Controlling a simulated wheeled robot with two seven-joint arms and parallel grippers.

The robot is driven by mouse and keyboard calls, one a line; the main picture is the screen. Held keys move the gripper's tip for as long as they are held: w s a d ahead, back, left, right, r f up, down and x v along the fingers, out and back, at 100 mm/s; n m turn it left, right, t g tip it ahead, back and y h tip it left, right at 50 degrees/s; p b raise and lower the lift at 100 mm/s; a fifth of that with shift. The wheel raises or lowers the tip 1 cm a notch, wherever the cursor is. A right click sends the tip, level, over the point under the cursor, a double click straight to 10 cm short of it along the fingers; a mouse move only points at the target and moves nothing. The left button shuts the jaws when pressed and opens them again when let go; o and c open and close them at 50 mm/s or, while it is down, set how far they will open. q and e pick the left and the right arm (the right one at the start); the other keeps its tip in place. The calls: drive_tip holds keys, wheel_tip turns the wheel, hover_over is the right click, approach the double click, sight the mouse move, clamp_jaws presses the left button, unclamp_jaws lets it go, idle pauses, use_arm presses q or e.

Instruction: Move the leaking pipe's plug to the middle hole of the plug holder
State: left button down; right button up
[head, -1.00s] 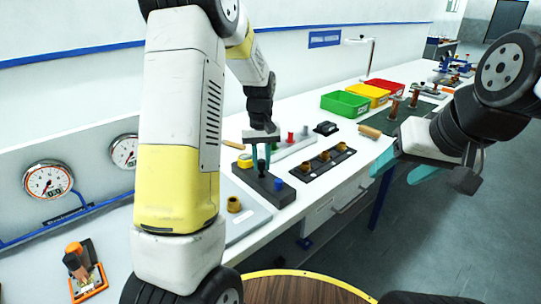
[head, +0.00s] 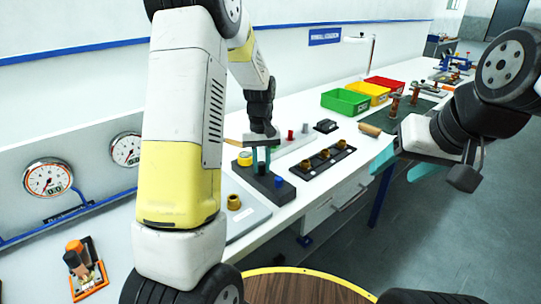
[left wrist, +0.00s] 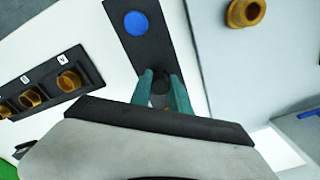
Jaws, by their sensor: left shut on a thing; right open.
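The plug holder (head: 284,197) is a dark block on the bench, with a yellow plug (head: 245,158) at its far end and a blue plug (head: 280,182) at its near end. My left gripper (head: 262,160) points down over the holder's middle, its teal fingers shut on a dark plug (left wrist: 161,86). The plug is at the middle hole; how deep it sits cannot be told. The left wrist view also shows the blue plug (left wrist: 138,23). My right gripper (head: 400,168) is open and empty, off the bench front.
A black panel with several brass pipe ends (head: 325,155) lies right of the holder. Green (head: 345,102), yellow and red bins stand farther back. Two gauges (head: 48,179) are on the left.

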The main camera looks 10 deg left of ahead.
sight(261, 163)
use_arm(q)
drive_tip(key=shift+f, duration=0.35)
drive_tip(key=c, duration=1.1)
unclamp_jaws()
drive_tip(key=shift+c, duration=0.2)
wheel_tip(261, 163, up, 7)
drive_tip(key=shift+r, duration=0.4)
